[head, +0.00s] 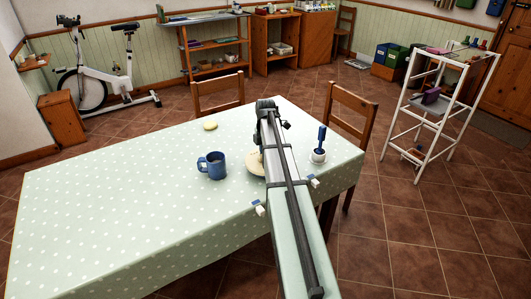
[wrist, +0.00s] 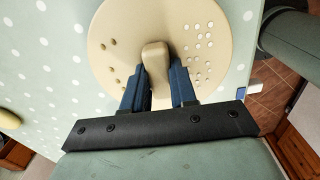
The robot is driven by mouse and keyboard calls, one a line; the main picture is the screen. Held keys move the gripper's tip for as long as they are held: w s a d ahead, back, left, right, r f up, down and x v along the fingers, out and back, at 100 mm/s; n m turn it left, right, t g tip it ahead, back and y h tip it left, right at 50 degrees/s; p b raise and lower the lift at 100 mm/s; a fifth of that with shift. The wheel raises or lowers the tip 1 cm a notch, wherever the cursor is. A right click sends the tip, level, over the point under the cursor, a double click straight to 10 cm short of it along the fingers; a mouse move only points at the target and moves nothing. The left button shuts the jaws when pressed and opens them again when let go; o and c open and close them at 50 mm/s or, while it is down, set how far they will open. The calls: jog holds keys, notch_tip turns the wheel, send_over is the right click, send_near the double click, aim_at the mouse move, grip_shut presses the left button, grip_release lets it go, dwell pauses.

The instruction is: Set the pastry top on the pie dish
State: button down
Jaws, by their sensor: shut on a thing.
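The pastry top (wrist: 112,22) is a flat, round beige disc with a raised knob and small dots or holes on both sides. In the wrist view my gripper (wrist: 160,82) has its two blue fingers shut on the knob. In the head view part of the disc (head: 255,163) shows beside my gripper (head: 264,150), over the table; I cannot tell whether it touches the cloth. A small pale yellow round thing (head: 210,124) lies farther back on the table; part of it seems to show at the wrist view's left edge. I cannot clearly make out a pie dish.
A blue mug (head: 212,166) stands left of my gripper. A small white pot with a blue-handled tool (head: 318,155) stands to its right. The dotted table (head: 110,215) is clear on the left. Chairs (head: 352,112) stand at its far side, and a white shelf rack (head: 440,95) stands at right.

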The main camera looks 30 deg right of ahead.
jog(key=shift+f, duration=0.35)
dwell(0.4)
jog(key=c, duration=0.8)
grip_release()
notch_tip(320, 180, up, 18)
jog(key=shift+f, duration=0.1)
dwell(0.4)
dwell(0.4)
